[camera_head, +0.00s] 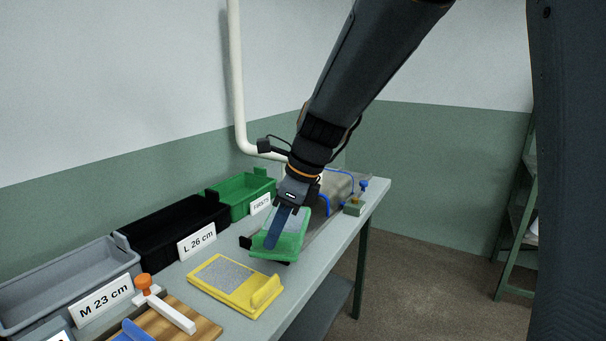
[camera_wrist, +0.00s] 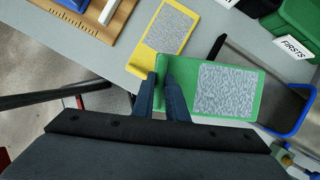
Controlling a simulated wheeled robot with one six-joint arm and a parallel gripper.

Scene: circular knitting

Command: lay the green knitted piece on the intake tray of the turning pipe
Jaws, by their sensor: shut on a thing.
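The green knitted piece is a flat green holder with a grey knit patch; it shows in the head view (camera_head: 292,240) and in the wrist view (camera_wrist: 251,74). My gripper (camera_head: 274,243) is shut on its left end in the wrist view (camera_wrist: 160,78). The grey intake tray with a blue rim (camera_wrist: 302,121) lies right of and partly beneath the piece in the wrist view. In the head view the blue rim (camera_head: 327,203) shows behind my gripper. I cannot tell whether the piece touches the tray.
A yellow holder with a grey patch (camera_head: 235,283) lies on the table in front. Grey (camera_head: 70,285), black (camera_head: 170,230) and green (camera_head: 241,193) bins line the wall side, the last labelled FIRSTS. A white pipe (camera_head: 237,80) runs down the wall. A wooden board (camera_head: 200,327) lies nearest.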

